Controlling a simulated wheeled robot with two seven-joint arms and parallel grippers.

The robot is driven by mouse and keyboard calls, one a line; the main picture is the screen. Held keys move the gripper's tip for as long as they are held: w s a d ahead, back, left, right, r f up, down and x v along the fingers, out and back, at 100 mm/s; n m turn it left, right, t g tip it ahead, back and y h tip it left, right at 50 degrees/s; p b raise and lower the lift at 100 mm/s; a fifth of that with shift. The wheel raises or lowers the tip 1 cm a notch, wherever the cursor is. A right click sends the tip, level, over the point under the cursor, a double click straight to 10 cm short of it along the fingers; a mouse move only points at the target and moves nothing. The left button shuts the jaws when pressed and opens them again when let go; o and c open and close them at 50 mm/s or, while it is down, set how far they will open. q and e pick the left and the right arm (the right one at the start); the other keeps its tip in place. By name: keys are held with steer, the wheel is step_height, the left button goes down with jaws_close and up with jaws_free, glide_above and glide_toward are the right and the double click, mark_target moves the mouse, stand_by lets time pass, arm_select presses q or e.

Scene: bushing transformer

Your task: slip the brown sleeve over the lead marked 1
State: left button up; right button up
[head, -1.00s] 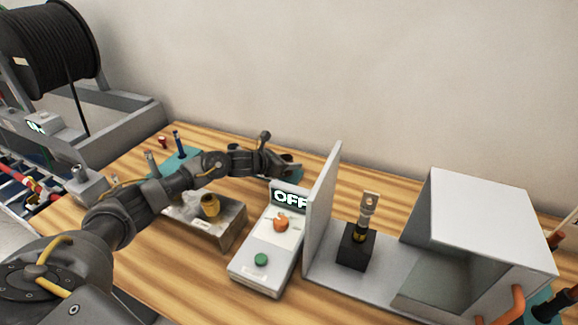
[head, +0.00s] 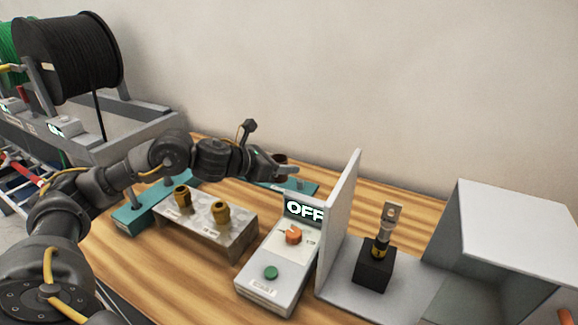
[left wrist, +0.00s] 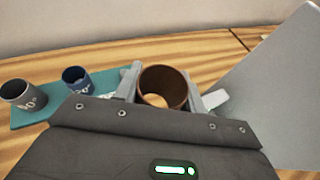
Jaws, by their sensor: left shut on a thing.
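The brown sleeve (head: 281,159) is a short open tube, upright at the back of the bench. My left gripper (head: 288,171) is shut on it. In the left wrist view the brown sleeve (left wrist: 163,88) sits between the two grey fingers of my left gripper (left wrist: 168,90), its open top facing up. I cannot tell whether it touches the teal rack. An upright lead with a flat metal lug (head: 383,235) stands in a black block behind the white upright panel. No number can be read on it. My right gripper is not in view.
The teal rack (left wrist: 45,118) holds a grey sleeve (left wrist: 22,93) and a blue sleeve (left wrist: 76,78). The white upright panel (head: 338,215) stands between my left gripper and the lead. A control box reading OFF (head: 272,262) and a metal block with two brass fittings (head: 205,228) stand in front.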

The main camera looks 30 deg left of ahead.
arm_select(q)
step_height(320, 180, up, 5)
steer(key=p, duration=0.3)
steer(key=shift+s+f, duration=0.1)
steer(key=shift+f, duration=0.05)
stand_by(0.5)
